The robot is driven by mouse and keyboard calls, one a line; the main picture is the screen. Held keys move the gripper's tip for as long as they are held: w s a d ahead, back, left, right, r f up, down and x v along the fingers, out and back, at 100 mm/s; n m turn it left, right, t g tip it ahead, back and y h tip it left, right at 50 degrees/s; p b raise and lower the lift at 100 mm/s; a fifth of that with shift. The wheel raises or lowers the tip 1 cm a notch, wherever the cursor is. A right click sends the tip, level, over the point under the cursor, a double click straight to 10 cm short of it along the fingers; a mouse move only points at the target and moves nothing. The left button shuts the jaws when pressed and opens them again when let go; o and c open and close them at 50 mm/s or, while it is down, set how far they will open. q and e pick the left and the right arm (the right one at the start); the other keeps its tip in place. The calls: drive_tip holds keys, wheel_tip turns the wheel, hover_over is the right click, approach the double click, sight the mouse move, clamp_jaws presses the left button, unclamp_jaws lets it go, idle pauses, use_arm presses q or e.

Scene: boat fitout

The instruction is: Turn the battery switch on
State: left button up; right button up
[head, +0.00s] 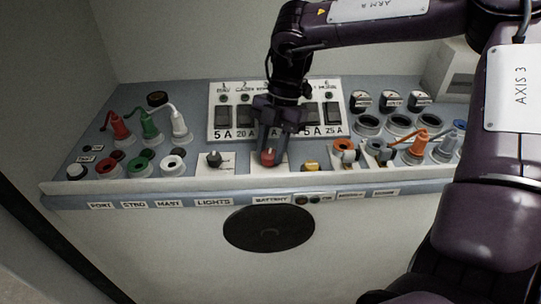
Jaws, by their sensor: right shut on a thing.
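The battery switch (268,157) is a red knob on the sloping panel, above the label that reads BATTERY (271,199). My right gripper (270,148) comes down over it from above and is shut on the red knob. The fingers hide part of the knob, and I cannot tell which way it is turned. My left gripper is not in view.
A black knob (214,159) sits left of the switch and a yellow part (311,166) right of it. A breaker board (221,118) stands behind. Red, green and white plugs (150,125) are at left; orange and grey plugs (416,146) are at right.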

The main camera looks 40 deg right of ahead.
drive_tip(key=m+t+b, duration=0.1)
drive_tip(key=m+b, duration=0.1)
drive_tip(key=m+t+b, duration=0.1)
drive_tip(key=m+b, duration=0.2)
drive_tip(key=shift+s+f+m+b, duration=0.15)
drive_tip(key=shift+f+m+b, duration=0.05)
drive_tip(key=shift+m+b, duration=0.15)
drive_tip(key=shift+m+t+b, duration=0.4)
drive_tip(key=shift+m+b, duration=0.3)
drive_tip(key=shift+m, duration=0.05)
drive_tip(key=m+b, duration=0.1)
drive_tip(key=m+t+b, duration=0.1)
drive_tip(key=m, duration=0.1)
drive_tip(key=shift+s+r+m, duration=0.15)
drive_tip(key=shift+m, duration=0.15)
drive_tip(key=shift+a+r+m+t+h+b, duration=0.1)
drive_tip(key=shift+m+t+h+b, duration=0.4)
drive_tip(key=shift+m, duration=0.55)
drive_tip(key=shift+m+t+h+b, duration=0.25)
drive_tip(key=shift+m+b, duration=0.35)
drive_tip(key=shift+m, duration=0.45)
drive_tip(key=o, duration=1)
drive_tip(key=shift+c, duration=0.2)
drive_tip(key=shift+s, duration=0.1)
drive_tip(key=shift+r, duration=0.1)
